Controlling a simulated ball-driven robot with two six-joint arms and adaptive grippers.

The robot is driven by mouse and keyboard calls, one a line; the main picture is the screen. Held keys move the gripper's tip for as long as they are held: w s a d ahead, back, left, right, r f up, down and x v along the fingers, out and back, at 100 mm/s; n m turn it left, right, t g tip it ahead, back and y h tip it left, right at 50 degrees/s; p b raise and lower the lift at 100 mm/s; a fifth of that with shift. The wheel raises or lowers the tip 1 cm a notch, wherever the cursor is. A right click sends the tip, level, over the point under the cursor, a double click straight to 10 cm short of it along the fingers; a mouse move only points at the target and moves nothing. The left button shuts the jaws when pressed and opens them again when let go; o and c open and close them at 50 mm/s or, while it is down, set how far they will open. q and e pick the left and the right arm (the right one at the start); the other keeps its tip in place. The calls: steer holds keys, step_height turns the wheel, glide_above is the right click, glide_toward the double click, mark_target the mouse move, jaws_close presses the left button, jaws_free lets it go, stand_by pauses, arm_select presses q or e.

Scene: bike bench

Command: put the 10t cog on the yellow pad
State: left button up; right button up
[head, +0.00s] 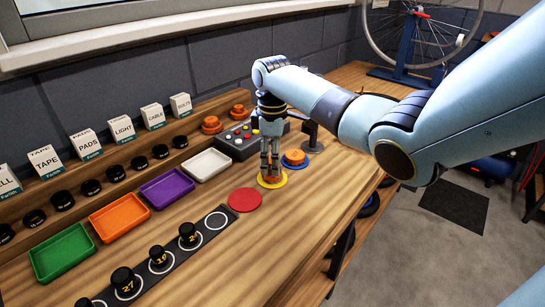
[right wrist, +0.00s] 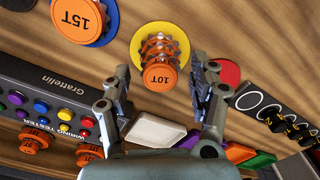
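The orange 10t cog (right wrist: 160,77), its label facing my wrist camera, stands on the yellow pad (right wrist: 182,44). In the head view the yellow pad (head: 264,184) shows around the cog's foot, and my gripper partly hides the cog. My right gripper (head: 270,172) points down just above the pad. In the right wrist view the fingers of my right gripper (right wrist: 163,90) are spread on either side of the cog, with a gap at each side. It is open and holds nothing. My left gripper is not in view.
An orange 15T cog (head: 295,156) sits on a blue pad behind the yellow one. A red pad (head: 245,200) lies empty in front. A wiring tester (head: 240,140), coloured trays (head: 167,187) and a strip with black numbered knobs (head: 160,258) stand nearby.

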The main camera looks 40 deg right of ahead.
steer(key=shift+r, duration=0.1)
step_height(320, 180, up, 12)
steer(key=shift+b, duration=0.45)
stand_by(0.6)
